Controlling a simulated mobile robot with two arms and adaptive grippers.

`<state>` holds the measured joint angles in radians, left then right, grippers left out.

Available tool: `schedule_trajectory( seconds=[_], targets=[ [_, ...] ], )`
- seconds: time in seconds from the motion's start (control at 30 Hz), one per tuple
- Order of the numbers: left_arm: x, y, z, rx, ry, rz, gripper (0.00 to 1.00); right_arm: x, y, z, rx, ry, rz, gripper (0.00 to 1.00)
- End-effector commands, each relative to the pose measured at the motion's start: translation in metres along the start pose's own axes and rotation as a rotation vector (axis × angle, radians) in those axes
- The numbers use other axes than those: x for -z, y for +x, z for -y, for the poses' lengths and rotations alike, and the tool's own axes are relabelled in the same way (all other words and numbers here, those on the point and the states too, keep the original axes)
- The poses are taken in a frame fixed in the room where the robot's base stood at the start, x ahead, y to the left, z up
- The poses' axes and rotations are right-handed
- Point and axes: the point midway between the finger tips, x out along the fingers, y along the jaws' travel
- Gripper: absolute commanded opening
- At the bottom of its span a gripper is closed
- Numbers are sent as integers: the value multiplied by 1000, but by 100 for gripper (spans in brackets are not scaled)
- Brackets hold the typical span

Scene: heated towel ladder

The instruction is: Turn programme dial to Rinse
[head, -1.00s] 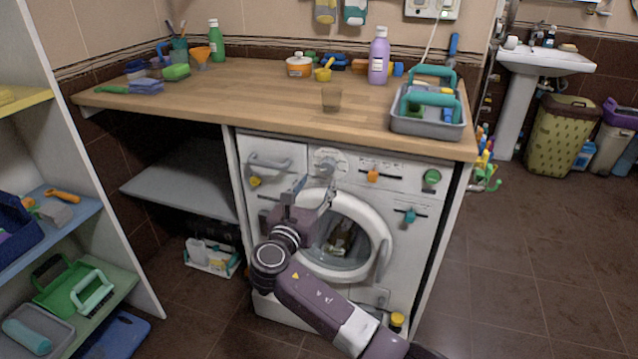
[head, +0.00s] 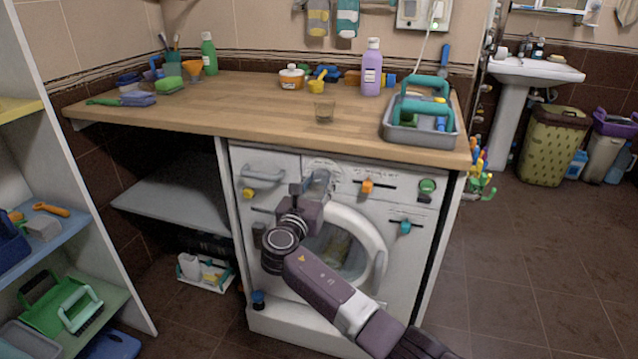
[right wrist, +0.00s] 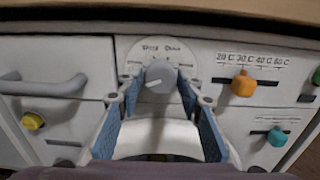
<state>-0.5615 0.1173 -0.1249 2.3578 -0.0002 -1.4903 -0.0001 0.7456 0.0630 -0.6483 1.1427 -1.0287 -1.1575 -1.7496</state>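The programme dial (right wrist: 160,75) is a round grey knob on a pale plate at the top of the white washing machine (head: 275,305). Its light pointer ridge is turned toward the left. Small lettering arcs above it, too blurred to read surely. My right gripper (right wrist: 158,84) is open, with one blue-padded finger on each side of the dial. Gaps show between fingers and knob in the right wrist view. In the head view my right gripper (head: 318,184) is just in front of the dial plate and hides most of the knob. My left gripper is not in view.
An orange slider (right wrist: 243,84) and a teal slider (right wrist: 277,136) are right of the dial, with a green knob (head: 427,187) farther right. A drawer handle (right wrist: 42,84) and yellow knob (right wrist: 33,121) are left. The wooden countertop (head: 240,105) overhangs above.

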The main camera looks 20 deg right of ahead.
Motion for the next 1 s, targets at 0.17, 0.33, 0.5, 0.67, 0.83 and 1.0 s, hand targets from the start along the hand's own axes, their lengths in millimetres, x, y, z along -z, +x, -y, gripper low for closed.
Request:
schedule_trajectory(
  seconds=[0.17,0.33,0.5,0.67,0.83,1.0],
  targets=[
    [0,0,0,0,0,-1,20,0,0,0,0,0,0,12],
    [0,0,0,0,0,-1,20,0,0,0,0,2,0,5],
    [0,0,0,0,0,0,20,0,0,0,0,33,0,5],
    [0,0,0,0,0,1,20,0,0,0,0,108,-1,5],
    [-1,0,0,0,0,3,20,1,-1,0,0,236,-1,5],
    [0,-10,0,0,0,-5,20,1,-1,0,0,396,0,5]
  ],
)
